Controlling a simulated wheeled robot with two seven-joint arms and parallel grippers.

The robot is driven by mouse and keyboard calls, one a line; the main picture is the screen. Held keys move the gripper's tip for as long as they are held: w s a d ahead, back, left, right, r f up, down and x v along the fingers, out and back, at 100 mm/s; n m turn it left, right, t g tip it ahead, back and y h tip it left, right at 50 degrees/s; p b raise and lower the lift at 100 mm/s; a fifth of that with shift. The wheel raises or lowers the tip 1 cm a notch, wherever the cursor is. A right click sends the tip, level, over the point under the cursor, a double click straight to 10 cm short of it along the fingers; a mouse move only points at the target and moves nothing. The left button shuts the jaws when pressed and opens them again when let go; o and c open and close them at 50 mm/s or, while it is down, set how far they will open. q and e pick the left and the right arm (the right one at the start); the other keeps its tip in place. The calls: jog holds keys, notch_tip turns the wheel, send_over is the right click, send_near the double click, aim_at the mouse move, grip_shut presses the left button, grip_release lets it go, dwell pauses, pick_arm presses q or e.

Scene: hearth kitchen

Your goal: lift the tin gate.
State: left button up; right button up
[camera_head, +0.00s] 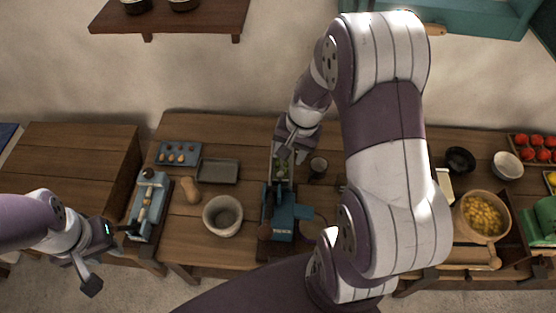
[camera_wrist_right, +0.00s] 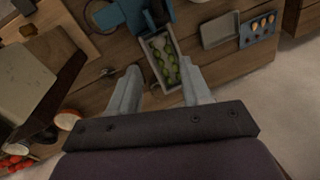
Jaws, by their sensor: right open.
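A blue device (camera_head: 283,222) stands at the front middle of the table. A narrow grey trough (camera_wrist_right: 151,60) holding several green pieces (camera_wrist_right: 165,62) runs from it, and the blue device (camera_wrist_right: 162,14) shows beyond it in the right wrist view. I cannot clearly pick out the tin gate at this size. My right gripper (camera_wrist_right: 160,92) is open and empty above the table, its fingertips close to the trough's near end. In the head view the right gripper is partly hidden at the trough's far end. My left gripper (camera_head: 108,258) is open and empty at the table's front left.
A pot of yellow food (camera_head: 482,216) is right.

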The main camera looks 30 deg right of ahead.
send_over(281, 173)
jog(key=s, duration=0.2)
notch_tip(281, 173, down, 4)
jog(key=f, duration=0.1)
jog(key=w+f, duration=0.1)
jog(key=f, duration=0.1)
jog(key=w+f, duration=0.1)
jog(key=f, duration=0.1)
jog(key=shift+w+d+f+p, duration=0.2)
jog(key=shift+w+p, duration=0.05)
jog(key=shift+p, duration=0.1)
jog(key=shift+f, duration=0.3)
jog(key=shift+s+a+r, duration=0.1)
jog(key=shift+s+a, duration=0.05)
jog(key=shift+s, duration=0.35)
jog(key=shift+w, duration=0.25)
grip_shut()
pick_arm(q)
jog(key=shift+r, duration=0.55)
